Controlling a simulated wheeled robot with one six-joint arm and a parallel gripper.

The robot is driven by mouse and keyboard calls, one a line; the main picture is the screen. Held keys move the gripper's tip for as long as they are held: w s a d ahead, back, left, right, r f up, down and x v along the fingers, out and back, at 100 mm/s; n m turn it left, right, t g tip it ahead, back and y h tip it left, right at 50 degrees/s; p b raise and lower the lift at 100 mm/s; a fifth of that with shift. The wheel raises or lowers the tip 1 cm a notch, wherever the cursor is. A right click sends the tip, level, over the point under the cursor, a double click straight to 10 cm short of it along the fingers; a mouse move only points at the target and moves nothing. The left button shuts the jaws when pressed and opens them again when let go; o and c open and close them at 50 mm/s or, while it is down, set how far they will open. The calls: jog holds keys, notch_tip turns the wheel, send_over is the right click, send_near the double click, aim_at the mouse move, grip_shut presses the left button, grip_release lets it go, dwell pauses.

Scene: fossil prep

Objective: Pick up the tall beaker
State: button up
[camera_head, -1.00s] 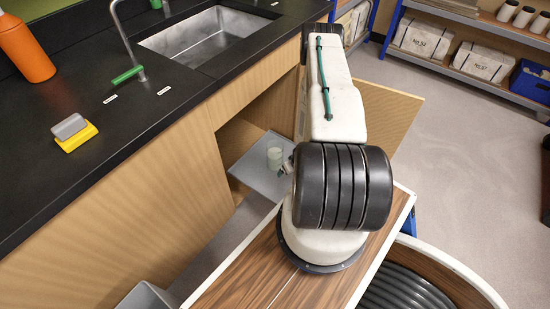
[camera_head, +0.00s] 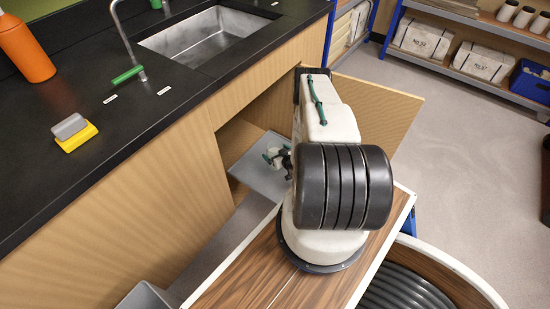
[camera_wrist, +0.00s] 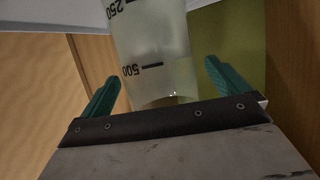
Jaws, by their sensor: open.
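The tall beaker (camera_wrist: 155,50) is clear with dark 250 and 500 marks, which appear upside down in the wrist view. Its rim end points toward my gripper's palm and its other end runs out of the top of the picture. My gripper (camera_wrist: 162,74) is open, with one green finger on each side of the beaker and a visible gap at both sides. In the head view, my gripper (camera_head: 271,157) is over the grey shelf (camera_head: 262,181) in the open cabinet and hides most of the beaker.
The black counter (camera_head: 120,130) overhangs the cabinet at left and carries a sink (camera_head: 205,38), an orange bottle (camera_head: 24,48) and a yellow sponge (camera_head: 77,138). The open wooden door (camera_head: 385,115) stands behind my arm.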

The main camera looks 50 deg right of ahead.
jog(key=shift+x, duration=0.8)
jog(key=c, duration=1.2)
jog(key=shift+o, duration=0.3)
notch_tip(320, 180, up, 10)
jog(key=shift+o, duration=0.2)
jog(key=c, duration=0.4)
